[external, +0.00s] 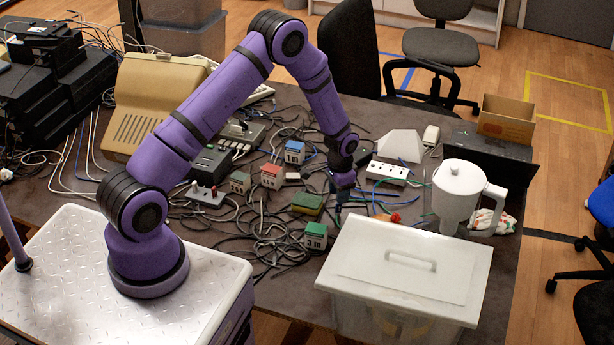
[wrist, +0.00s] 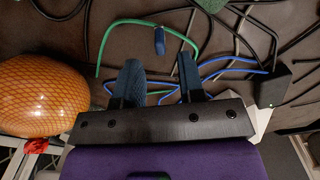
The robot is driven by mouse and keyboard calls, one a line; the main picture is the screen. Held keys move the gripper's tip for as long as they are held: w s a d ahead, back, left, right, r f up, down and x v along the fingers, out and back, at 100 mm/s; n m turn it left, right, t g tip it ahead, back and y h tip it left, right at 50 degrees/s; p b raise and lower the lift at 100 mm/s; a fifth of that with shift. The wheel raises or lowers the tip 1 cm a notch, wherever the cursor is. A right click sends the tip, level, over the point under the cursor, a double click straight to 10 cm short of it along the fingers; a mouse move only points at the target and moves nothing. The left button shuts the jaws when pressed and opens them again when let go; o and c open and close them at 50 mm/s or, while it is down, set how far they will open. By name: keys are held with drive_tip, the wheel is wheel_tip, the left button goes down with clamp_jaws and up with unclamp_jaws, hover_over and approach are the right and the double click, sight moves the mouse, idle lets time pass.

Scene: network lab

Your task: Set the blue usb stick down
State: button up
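A small blue stick, seemingly the blue usb stick (wrist: 159,40), lies on the dark table top just beyond my fingertips in the wrist view. It is near a green cable and looks apart from both fingers. My gripper (wrist: 160,75) is open, with its two bluish fingers spread and nothing between them but table and cables. In the external view my gripper (external: 340,208) points down low over the table, behind the white lidded box. I cannot make out the usb stick there.
A white lidded box (external: 345,297) stands in front of my gripper, and a white jug (external: 458,194) to its right. Tangled cables (external: 262,237) and small labelled cubes (external: 316,236) lie to the left. An orange netted round thing (wrist: 40,95) sits left in the wrist view.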

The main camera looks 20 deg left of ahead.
drive_tip(key=s+a+r+n+t, duration=0.1)
drive_tip(key=s+a+r, duration=0.3)
drive_tip(key=r, duration=0.8)
drive_tip(key=s+a+r+n+t, duration=0.15)
drive_tip(key=a+r, duration=0.45)
drive_tip(key=r, duration=0.6)
drive_tip(key=s+a+r+n, duration=0.2)
drive_tip(key=a+r, duration=0.3)
drive_tip(key=r, duration=0.7)
drive_tip(key=s+a+r+n+t, duration=0.1)
drive_tip(key=s+a+r+n, duration=0.1)
drive_tip(key=s+a+r, duration=0.8)
drive_tip(key=s+a+r+n+t, duration=0.1)
drive_tip(key=s+a+n, duration=0.1)
drive_tip(key=s, duration=1.4)
drive_tip(key=shift+s+a+t, duration=0.35)
drive_tip(key=shift+a, duration=0.05)
